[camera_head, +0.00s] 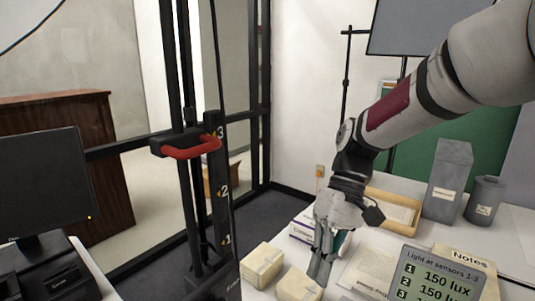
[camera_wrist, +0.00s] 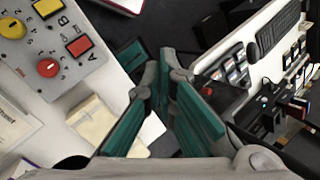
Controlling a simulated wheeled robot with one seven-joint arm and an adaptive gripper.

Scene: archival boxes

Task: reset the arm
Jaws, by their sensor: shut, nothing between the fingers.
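My arm reaches in from the upper right in the head view, with my gripper (camera_head: 320,265) hanging over the white table (camera_head: 345,285), pointing down. In the wrist view the fingers of my gripper (camera_wrist: 166,75) have teal pads and come together with nothing held between them. Two small cream boxes (camera_head: 262,264) (camera_head: 299,285) lie close to the fingers in the head view. I cannot tell whether the fingertips touch the table.
A tan tray (camera_head: 397,212), a tall grey box (camera_head: 449,180) and a grey canister (camera_head: 484,198) stand behind my gripper. A light-reading display (camera_head: 437,280) is at the front right. A black post with a red handle (camera_head: 190,149) rises left. The wrist view shows a button panel (camera_wrist: 52,45).

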